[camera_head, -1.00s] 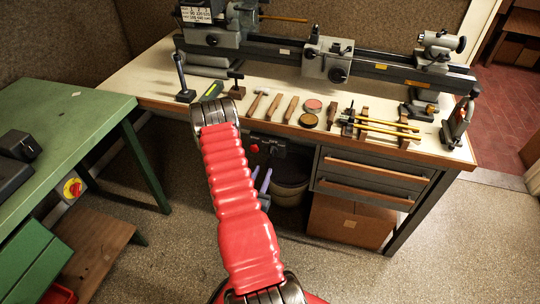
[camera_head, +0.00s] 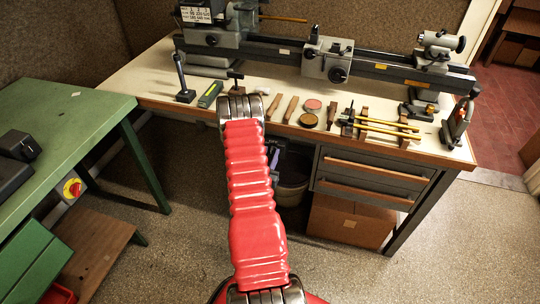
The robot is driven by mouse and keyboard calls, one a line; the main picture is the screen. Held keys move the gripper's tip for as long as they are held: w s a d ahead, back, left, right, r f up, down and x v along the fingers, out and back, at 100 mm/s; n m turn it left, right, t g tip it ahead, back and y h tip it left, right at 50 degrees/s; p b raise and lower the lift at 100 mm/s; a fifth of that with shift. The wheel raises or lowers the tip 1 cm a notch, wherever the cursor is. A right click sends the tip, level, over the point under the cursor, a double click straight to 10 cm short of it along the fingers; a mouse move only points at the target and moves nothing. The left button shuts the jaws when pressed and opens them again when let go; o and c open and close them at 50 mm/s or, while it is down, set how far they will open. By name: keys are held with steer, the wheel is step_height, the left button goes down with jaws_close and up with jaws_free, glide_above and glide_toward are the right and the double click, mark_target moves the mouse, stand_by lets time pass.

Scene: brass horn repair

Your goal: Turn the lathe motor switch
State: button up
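A dark box (camera_head: 281,143) under the bench's front edge, left of the drawers, may be the lathe motor switch. It is mostly hidden behind my red arm, so I cannot tell its setting. My gripper (camera_head: 274,163) seems to show only as a small bluish-grey sliver just right of the arm, below the bench edge. Whether its fingers are open or touch anything is hidden. The grey lathe (camera_head: 326,60) stands along the back of the bench. A separate red-and-yellow rotary switch (camera_head: 73,188) is under the green table at the left.
The cream bench top (camera_head: 150,82) carries hand tools, round tins (camera_head: 308,120) and a wooden rack (camera_head: 375,130) along its front. A drawer unit (camera_head: 372,178), a cardboard box (camera_head: 345,220) and a dark bucket (camera_head: 292,188) are below. The green table (camera_head: 62,125) bounds the left; floor is open in front.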

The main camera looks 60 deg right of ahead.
steer(key=shift+c, duration=0.5)
jaws_close()
steer(key=shift+a, duration=0.1)
steer(key=shift+w+n, duration=0.1)
steer(key=shift+n, duration=0.4)
steer(key=shift+w+f+n, duration=0.1)
steer(key=shift+w+n, duration=0.15)
steer(key=shift+n, duration=1.45)
steer(key=shift+w+n, duration=0.2)
steer(key=shift+n, duration=1.5)
